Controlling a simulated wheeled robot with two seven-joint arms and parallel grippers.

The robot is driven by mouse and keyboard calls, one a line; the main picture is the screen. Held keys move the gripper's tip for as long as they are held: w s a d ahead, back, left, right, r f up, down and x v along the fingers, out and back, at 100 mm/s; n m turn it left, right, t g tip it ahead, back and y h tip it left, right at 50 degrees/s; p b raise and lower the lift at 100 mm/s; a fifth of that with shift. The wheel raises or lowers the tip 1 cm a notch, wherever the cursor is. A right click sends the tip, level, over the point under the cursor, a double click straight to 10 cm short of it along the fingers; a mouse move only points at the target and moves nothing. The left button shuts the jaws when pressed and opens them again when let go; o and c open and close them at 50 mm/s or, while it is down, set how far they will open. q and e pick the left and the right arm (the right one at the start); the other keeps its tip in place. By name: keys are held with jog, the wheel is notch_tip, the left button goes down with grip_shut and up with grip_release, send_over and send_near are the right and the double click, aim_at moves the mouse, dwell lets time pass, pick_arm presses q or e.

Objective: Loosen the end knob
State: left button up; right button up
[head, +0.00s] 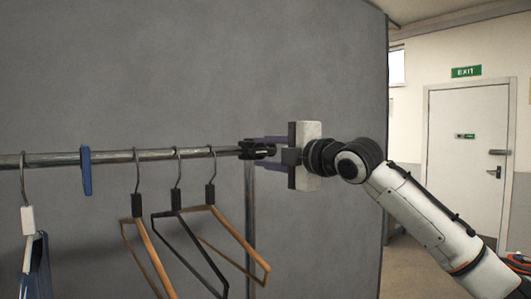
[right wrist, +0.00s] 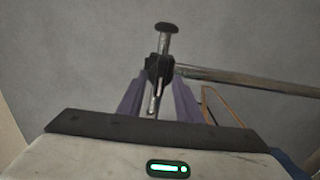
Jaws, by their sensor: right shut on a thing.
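The end knob (head: 257,149) is a dark, ridged piece at the right end of the metal rail (head: 115,156), by the top of the upright post (head: 250,205). My right gripper (head: 266,147) comes from the right with its purple fingers around the knob, shut on it. In the right wrist view the dark knob (right wrist: 158,68) sits between the tips of the two purple fingers (right wrist: 158,76). The fingers hide part of the knob, so I cannot tell how it is turned. My left gripper is not in view.
Several hangers (head: 145,240) hang from the rail left of the post, and a blue clip (head: 86,170) sits on it. A grey partition (head: 320,70) stands behind. A white door (head: 466,150) under an exit sign (head: 466,71) is at the right.

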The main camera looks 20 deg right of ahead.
dwell(0.4)
jog(key=o, duration=1)
jog(key=b+v, duration=0.2)
jog(key=v, duration=0.8)
jog(key=shift+s+b, duration=0.15)
jog(key=shift+b, duration=0.2)
